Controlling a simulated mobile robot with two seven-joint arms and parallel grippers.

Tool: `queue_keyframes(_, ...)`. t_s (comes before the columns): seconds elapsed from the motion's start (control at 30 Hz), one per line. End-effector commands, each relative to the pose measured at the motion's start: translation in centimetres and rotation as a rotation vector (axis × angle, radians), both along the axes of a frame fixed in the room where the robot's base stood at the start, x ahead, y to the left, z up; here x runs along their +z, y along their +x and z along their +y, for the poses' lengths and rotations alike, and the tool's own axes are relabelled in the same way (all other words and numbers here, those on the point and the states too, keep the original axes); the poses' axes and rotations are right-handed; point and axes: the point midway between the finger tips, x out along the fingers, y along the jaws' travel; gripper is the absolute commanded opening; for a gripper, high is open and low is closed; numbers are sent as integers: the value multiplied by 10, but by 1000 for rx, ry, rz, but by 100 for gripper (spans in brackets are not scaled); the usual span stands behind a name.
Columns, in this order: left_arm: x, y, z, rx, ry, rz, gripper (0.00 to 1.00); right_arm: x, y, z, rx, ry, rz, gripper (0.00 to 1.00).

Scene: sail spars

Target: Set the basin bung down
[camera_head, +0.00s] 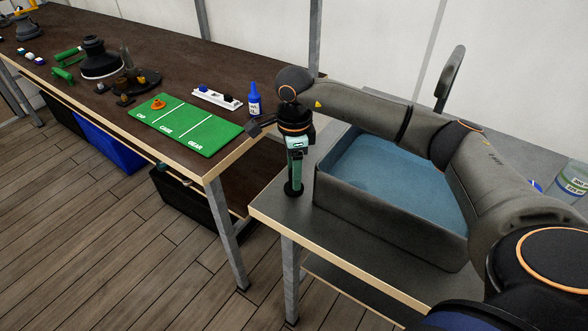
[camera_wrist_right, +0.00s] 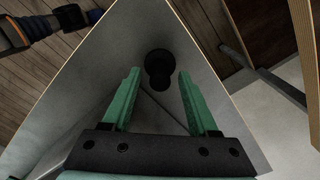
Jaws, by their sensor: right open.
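The basin bung (camera_head: 293,188) is a small black piece with a round base. It stands at the front left corner of the grey side table (camera_head: 267,205), outside the basin (camera_head: 385,224). My right gripper (camera_head: 296,175), with green fingers, points down just above it. In the right wrist view the fingers (camera_wrist_right: 158,78) are wide apart, and the black bung (camera_wrist_right: 158,62) shows beyond and between their tips. The gripper is open, with nothing clamped in it. Whether a fingertip touches the bung cannot be told. My left gripper does not show clearly.
The basin holds blue water and stands just right of the bung. The dark workbench (camera_head: 125,35) to the left carries a green sorting mat (camera_head: 180,130), a blue bottle (camera_head: 254,101) and a white tray (camera_head: 217,98). A gap separates bench and table.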

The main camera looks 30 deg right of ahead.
Motion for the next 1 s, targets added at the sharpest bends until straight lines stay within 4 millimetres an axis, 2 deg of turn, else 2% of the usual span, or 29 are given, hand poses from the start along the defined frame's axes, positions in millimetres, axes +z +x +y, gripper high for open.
queue_keyframes(0.1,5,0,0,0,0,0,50,6,0,0,0,0,-1,60)
queue_keyframes(0.17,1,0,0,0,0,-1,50,11,1,0,0,0,-3,60)
queue_keyframes(0.5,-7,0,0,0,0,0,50,83,1,0,1,1,-6,60)
queue_keyframes(0.63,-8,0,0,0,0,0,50,105,1,0,1,0,-4,60)
queue_keyframes(0.8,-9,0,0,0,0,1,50,120,0,0,-1,0,-1,60)
queue_keyframes(1.0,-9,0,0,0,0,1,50,124,0,0,0,0,0,60)
